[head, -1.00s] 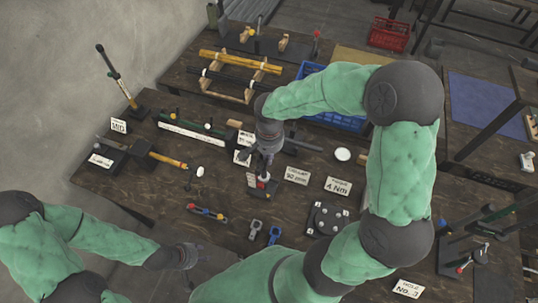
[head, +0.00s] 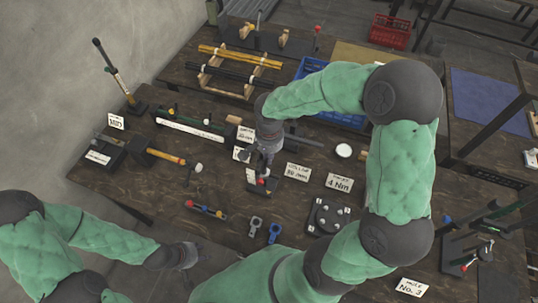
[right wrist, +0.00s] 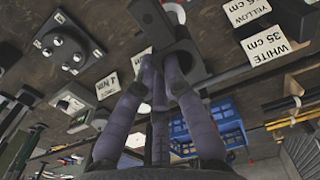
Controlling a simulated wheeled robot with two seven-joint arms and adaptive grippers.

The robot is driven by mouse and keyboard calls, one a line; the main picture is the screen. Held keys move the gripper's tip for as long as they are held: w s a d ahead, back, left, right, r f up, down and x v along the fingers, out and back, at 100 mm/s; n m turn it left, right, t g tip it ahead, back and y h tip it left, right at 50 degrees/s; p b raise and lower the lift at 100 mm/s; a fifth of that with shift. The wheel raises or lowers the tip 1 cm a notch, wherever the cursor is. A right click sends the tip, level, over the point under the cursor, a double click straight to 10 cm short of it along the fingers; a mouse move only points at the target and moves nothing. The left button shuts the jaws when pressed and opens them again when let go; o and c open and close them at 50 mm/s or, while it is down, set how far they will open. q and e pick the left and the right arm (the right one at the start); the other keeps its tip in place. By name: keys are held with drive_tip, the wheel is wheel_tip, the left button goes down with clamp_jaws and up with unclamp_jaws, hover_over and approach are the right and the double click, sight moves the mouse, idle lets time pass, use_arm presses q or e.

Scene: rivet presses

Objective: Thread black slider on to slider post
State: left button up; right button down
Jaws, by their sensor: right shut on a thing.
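A dark flat piece (right wrist: 151,22) and a pale upright part (right wrist: 174,11) lie just beyond the fingertips. I cannot tell whether the slider is around the post. My left gripper (head: 192,255) hangs off the table's front edge, its fingers unclear.
Label cards (head: 298,172) stand around the stand. A round-knobbed black plate (head: 328,216) is to the right, a small level-like tool (head: 206,210) to the left, and two small clamps (head: 264,230) in front. A blue crate (head: 340,119) is behind.

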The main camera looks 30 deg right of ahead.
drive_tip(key=shift+b, duration=0.45)
idle(1.2)
drive_tip(key=shift+f+b, duration=1.1)
drive_tip(key=shift+f, duration=0.2)
drive_tip(key=c, duration=1.3)
unclamp_jaws()
drive_tip(key=shift+o, duration=0.2)
drive_tip(key=shift+r, duration=0.1)
wheel_tip(320, 180, up, 12)
